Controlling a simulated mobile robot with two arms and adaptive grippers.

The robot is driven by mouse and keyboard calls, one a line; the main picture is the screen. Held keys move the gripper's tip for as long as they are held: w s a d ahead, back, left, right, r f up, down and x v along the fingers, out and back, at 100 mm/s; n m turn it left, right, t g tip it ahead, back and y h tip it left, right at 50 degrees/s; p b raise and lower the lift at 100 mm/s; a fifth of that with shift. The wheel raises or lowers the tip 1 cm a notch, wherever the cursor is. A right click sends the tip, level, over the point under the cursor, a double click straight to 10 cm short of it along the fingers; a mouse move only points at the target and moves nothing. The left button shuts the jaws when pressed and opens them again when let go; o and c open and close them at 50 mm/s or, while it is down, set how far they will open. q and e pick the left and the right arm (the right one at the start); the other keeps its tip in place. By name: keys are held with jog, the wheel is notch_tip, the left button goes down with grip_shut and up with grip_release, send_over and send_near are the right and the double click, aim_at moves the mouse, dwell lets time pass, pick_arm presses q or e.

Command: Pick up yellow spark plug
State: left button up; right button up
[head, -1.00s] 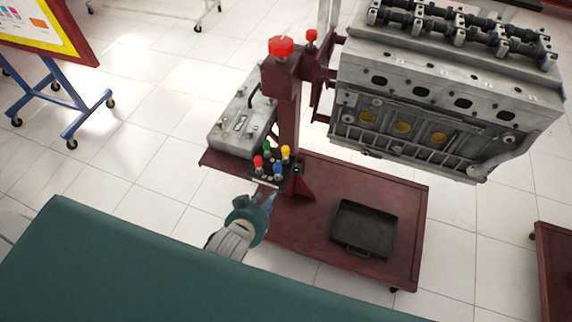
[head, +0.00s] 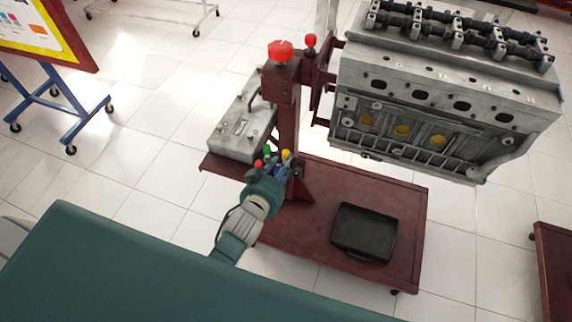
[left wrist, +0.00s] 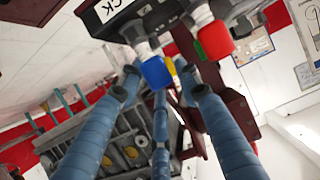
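The yellow spark plug (head: 286,154) stands upright in a small holder on the red stand, beside green (head: 267,149) and red (head: 258,164) ones. In the left wrist view, the yellow cap (left wrist: 180,66) shows only partly, behind the blue-capped plug (left wrist: 154,72). The red cap (left wrist: 215,40) is to the right there. My left gripper (head: 276,174) is at the near side of the holder, covering most of the blue plug in the head view. Its blue fingers are spread apart, with the blue cap near their tips; contact cannot be told. My right gripper is not in view.
The red post (head: 287,115) rises just behind the holder. A grey metal box (head: 237,125) lies to its left. The engine block (head: 440,95) hangs at the right. A black tray (head: 364,232) lies on the cart's lower shelf (head: 405,215).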

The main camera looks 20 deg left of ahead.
pick_arm(q)
jog(key=x, duration=0.5)
jog(key=shift+w+f, duration=0.15)
jog(key=shift+w, duration=0.1)
jog(key=shift+s, duration=0.1)
grip_shut()
